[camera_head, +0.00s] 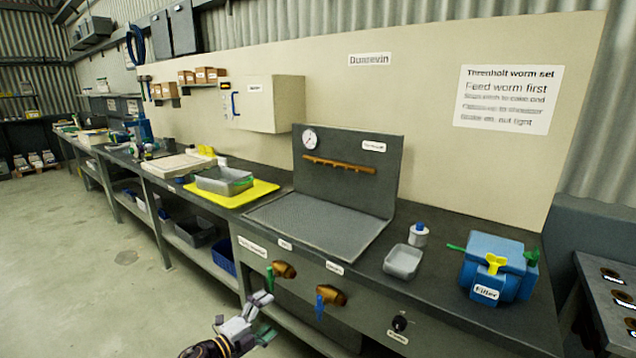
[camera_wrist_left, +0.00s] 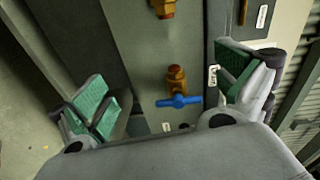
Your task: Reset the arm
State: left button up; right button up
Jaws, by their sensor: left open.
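My left gripper (camera_head: 262,317) comes in at the bottom of the head view, in front of the bench's front panel and below the bench top. In the left wrist view its two green-padded fingers (camera_wrist_left: 165,92) stand wide apart with nothing between them. A brass valve with a blue handle (camera_wrist_left: 177,88) shows behind the gap, apart from the fingers. In the head view that blue-handled valve (camera_head: 329,296) is right of the gripper, and a brass valve with a green handle (camera_head: 282,270) is just above it. My right gripper is not in view.
The bench (camera_head: 375,258) carries a grey plate with a gauge panel (camera_head: 345,165), a small grey tray (camera_head: 402,262), a white bottle (camera_head: 418,235), a blue filter unit (camera_head: 497,266) and a yellow mat (camera_head: 262,190). A dark knob (camera_head: 399,323) is on the front panel. The floor at left is clear.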

pick_arm(q)
jog(key=w+a+f+n+t+y, duration=0.1)
jog(key=w+a+n+y, duration=0.4)
jog(key=a+n+y, duration=0.7)
jog(key=s+a+f+n+g+y, duration=0.2)
jog(key=s+a+f+n+g, duration=0.1)
jog(key=s+a+f+n, duration=0.15)
jog(key=s+d+f+n+g+h, duration=0.1)
jog(key=s+d+f+n+g, duration=0.1)
jog(key=s+f, duration=0.6)
jog(key=s+d+f+n+g+h, duration=0.1)
jog(key=s+d+f+g, duration=0.3)
jog(key=s, duration=1.1)
jog(key=s+d+f+n+g+h+p, duration=0.1)
jog(key=s+d+f+n+g, duration=0.2)
jog(key=s+f, duration=0.9)
jog(key=d+g, duration=0.1)
jog(key=d, duration=0.1)
jog(key=shift+s+d+f+h, duration=0.15)
jog(key=shift+d+f+h, duration=0.1)
jog(key=shift+d+h, duration=0.15)
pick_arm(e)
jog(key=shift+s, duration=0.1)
